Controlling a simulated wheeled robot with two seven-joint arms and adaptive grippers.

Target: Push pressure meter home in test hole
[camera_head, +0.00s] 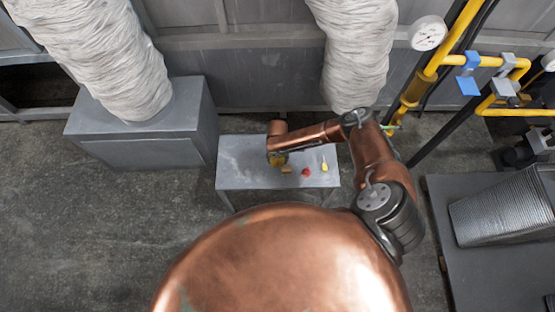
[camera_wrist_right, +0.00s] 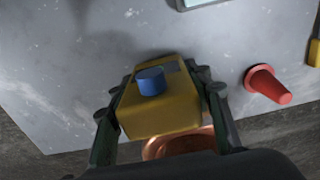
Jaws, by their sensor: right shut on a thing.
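A yellow box-shaped meter (camera_wrist_right: 160,110) with a blue round knob on top and a small grey window fills the middle of the right wrist view. My right gripper (camera_wrist_right: 165,92) is shut on it, with one finger along each side. I cannot tell whether the meter touches the table. No test hole can be made out in either view. My left gripper is not in view.
On the grey table (camera_head: 245,176), a red cone-shaped piece (camera_head: 305,172) and a yellow tool (camera_head: 324,167) lie right of the gripper. Yellow pipes (camera_head: 460,28) with a round dial gauge (camera_head: 428,33) stand at upper right. A grey box (camera_head: 150,153) stands left.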

